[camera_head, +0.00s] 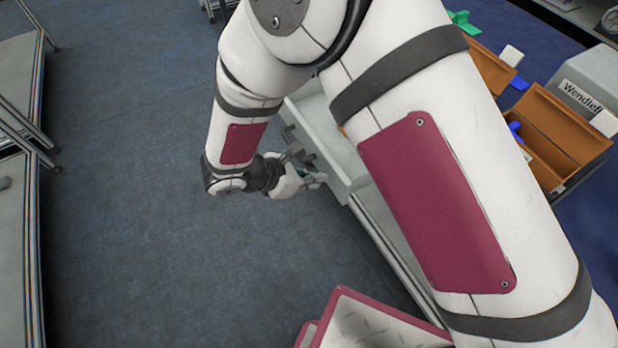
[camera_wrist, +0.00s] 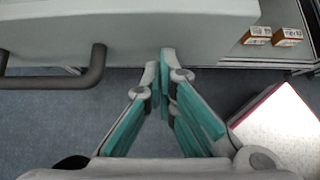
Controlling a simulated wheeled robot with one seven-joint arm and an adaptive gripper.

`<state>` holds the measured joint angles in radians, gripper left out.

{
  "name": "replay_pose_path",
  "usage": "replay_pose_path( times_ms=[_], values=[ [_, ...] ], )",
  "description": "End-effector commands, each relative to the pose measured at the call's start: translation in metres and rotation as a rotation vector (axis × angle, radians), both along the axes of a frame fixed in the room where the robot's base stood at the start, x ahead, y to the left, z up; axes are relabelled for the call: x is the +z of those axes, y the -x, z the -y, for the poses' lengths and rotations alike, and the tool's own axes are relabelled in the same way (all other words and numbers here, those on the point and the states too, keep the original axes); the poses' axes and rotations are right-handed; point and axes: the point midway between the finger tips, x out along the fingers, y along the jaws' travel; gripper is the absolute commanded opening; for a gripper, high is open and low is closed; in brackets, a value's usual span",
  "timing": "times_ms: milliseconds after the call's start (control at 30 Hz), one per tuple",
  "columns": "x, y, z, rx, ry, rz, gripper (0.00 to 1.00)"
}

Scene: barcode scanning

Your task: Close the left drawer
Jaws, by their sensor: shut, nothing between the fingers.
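The left drawer (camera_head: 323,130) is a pale grey box that stands pulled out from the workbench in the head view, partly hidden by my arm. Its front (camera_wrist: 135,25) fills the top of the wrist view, with a dark bar handle (camera_wrist: 88,78) at left. My gripper (camera_head: 318,180) is at the drawer's front, close to one end. In the wrist view my gripper (camera_wrist: 164,58) has its teal-padded fingers together at the tips, empty, right of the handle. The tips overlap the drawer's lower edge; I cannot tell whether they touch it.
Orange bins (camera_head: 550,130) and a grey box marked "Wendlefi" (camera_head: 592,82) stand on the blue bench top. Two small brown boxes (camera_wrist: 257,36) (camera_wrist: 287,37) lie right of the drawer in the wrist view. A metal rack (camera_head: 32,190) stands at left; the floor between is clear.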

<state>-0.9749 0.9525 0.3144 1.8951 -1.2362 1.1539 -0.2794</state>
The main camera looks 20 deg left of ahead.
Motion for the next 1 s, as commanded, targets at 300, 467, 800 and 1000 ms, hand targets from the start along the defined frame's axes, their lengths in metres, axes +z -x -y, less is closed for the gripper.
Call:
replay_pose_path(
  times_ms=[300, 467, 800, 1000],
  values=[
    [0.0, -0.005, 0.003, -0.001, 0.001, 0.0, 0.0],
    [-0.001, -0.021, 0.015, -0.001, 0.001, 0.002, 0.0],
    [-0.002, -0.087, 0.064, -0.004, 0.002, 0.003, 0.0],
    [-0.002, -0.128, 0.093, -0.005, 0.0, 0.002, 0.0]
  ],
)
